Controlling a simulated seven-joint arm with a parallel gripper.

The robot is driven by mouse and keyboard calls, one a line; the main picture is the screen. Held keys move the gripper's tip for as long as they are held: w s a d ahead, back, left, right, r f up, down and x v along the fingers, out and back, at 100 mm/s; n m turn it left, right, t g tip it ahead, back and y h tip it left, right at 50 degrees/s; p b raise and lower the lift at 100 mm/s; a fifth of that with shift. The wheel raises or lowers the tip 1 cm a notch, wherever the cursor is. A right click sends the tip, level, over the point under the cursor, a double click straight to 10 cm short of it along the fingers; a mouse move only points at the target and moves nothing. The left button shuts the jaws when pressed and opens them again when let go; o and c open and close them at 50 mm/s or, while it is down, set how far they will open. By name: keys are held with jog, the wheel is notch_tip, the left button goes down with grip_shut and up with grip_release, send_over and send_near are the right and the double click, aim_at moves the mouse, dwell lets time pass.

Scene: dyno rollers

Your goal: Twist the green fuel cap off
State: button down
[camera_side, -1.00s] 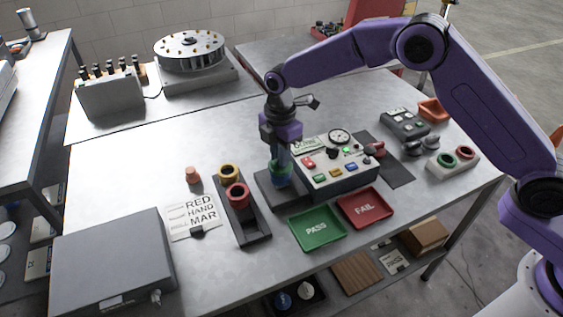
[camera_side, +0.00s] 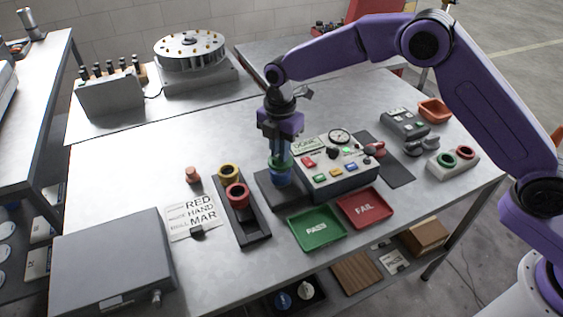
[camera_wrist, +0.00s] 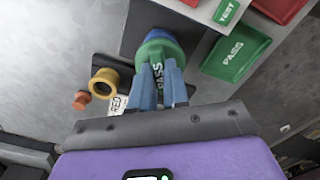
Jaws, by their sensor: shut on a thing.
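The green fuel cap (camera_side: 280,162) is between the fingers of my gripper (camera_side: 280,154), near the middle of the bench. A blue body (camera_side: 281,180) shows just below it, on a dark base plate (camera_side: 262,193). In the wrist view the green cap (camera_wrist: 157,52) is at the tips of my gripper (camera_wrist: 160,70), with the blue part (camera_wrist: 163,35) beyond it. My gripper points down and is shut on the cap. The fingers hide part of the cap, and I cannot tell whether cap and blue body are apart.
A control box (camera_side: 340,180) with gauge and buttons stands close to the right. Green PASS (camera_side: 317,240) and red FAIL (camera_side: 364,220) trays lie in front. A dark rack (camera_side: 250,222) holds red (camera_side: 237,190) and yellow-topped (camera_side: 228,170) parts to the left.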

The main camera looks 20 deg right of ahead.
jog(key=shift+r, duration=2.15)
